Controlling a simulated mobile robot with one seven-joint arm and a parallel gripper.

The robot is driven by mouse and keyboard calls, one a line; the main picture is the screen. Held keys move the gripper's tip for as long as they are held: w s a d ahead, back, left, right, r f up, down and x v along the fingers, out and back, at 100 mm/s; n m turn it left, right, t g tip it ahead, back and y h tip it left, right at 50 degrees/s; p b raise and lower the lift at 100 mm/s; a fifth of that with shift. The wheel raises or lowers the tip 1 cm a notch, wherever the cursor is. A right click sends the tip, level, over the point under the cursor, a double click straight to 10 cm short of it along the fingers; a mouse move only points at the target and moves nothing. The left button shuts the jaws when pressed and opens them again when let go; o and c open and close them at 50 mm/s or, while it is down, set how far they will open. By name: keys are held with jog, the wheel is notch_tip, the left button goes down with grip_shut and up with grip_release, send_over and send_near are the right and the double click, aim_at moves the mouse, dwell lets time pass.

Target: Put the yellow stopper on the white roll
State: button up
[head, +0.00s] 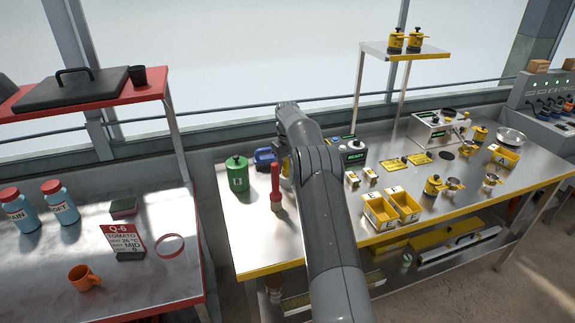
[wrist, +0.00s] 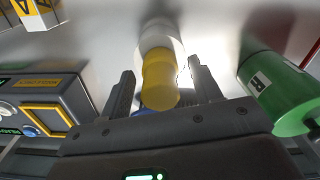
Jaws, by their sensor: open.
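In the wrist view a yellow stopper (wrist: 160,84) with a rounded end lies between the two spread fingers of my gripper (wrist: 162,80). The fingers stand to either side of it, with a gap showing. A white roll (wrist: 157,39) shows just beyond the stopper, in line with it. I cannot tell whether the stopper rests on the roll or only overlaps it in the picture. In the head view my own arm hides the gripper, and I cannot make out the stopper or the roll there.
A green canister (head: 237,173) stands close by and shows in the wrist view (wrist: 283,92). A red-handled brush (head: 276,184), a blue item (head: 264,156) and a dark device (head: 354,151) are near my arm. Yellow bins (head: 381,212) stand to the right on the steel table.

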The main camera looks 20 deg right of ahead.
notch_tip(320, 180, up, 11)
jog(key=s+a+r+t, duration=0.1)
jog(key=s+a+r, duration=0.25)
jog(key=r, duration=0.35)
jog(key=s+a+r, duration=0.2)
jog(key=s+r, duration=0.3)
jog(key=r, duration=0.3)
jog(key=s+a+r+m+t, duration=0.1)
jog(key=s+a+r, duration=0.15)
jog(key=s, duration=0.45)
jog(key=s+a+r+t, duration=0.15)
jog(key=s+r, duration=0.25)
jog(key=s, duration=0.4)
jog(key=s+a+f, duration=0.1)
jog(key=s+f, duration=0.3)
jog(key=s, duration=0.5)
jog(key=s+a+f+m+t, duration=0.1)
jog(key=s+a+f, duration=0.1)
jog(key=s, duration=0.8)
jog(key=s+a+f+m+t, duration=0.1)
jog(key=s+f, duration=0.4)
jog(key=s, duration=0.5)
jog(key=shift+s+a+f, duration=0.25)
jog(key=shift+f, duration=0.05)
